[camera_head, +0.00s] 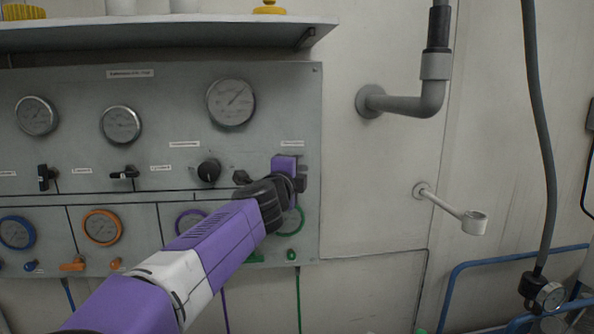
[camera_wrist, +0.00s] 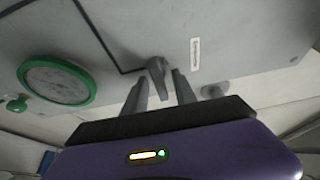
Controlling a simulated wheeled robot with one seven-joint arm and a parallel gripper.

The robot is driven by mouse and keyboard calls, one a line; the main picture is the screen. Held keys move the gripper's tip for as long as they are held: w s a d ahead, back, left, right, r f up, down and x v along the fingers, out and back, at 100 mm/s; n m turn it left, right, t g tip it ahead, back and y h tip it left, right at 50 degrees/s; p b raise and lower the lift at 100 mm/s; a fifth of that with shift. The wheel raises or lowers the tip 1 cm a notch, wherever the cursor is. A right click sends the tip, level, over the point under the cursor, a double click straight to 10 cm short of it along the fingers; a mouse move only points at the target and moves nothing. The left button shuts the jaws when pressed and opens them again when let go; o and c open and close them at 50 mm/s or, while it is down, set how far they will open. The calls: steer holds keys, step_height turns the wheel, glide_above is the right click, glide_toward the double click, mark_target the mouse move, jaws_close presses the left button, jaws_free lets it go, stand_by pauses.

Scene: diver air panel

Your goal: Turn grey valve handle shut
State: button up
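The grey valve handle (camera_wrist: 157,70) shows in the wrist view on the panel, near the end of a black line. My gripper (camera_wrist: 159,79) has its two fingers apart, one on each side of the handle. A gap seems to show between the handle and each finger, so contact is not clear. In the head view my gripper (camera_head: 300,183) is at the right part of the panel, below a small white label. My own arm and wrist hide the handle there.
The grey panel (camera_head: 170,95) carries several gauges and a black knob (camera_head: 209,170). A green-ringed gauge (camera_wrist: 57,80) is left of my gripper in the wrist view. A pipe (camera_head: 405,103) and a wall bracket (camera_head: 455,208) stick out right of the panel. A shelf (camera_head: 160,32) overhangs above.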

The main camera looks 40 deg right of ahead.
steer(key=p+v, duration=0.1)
steer(key=v, duration=0.6)
steer(key=shift+s+a, duration=0.25)
steer(key=shift+a, duration=0.05)
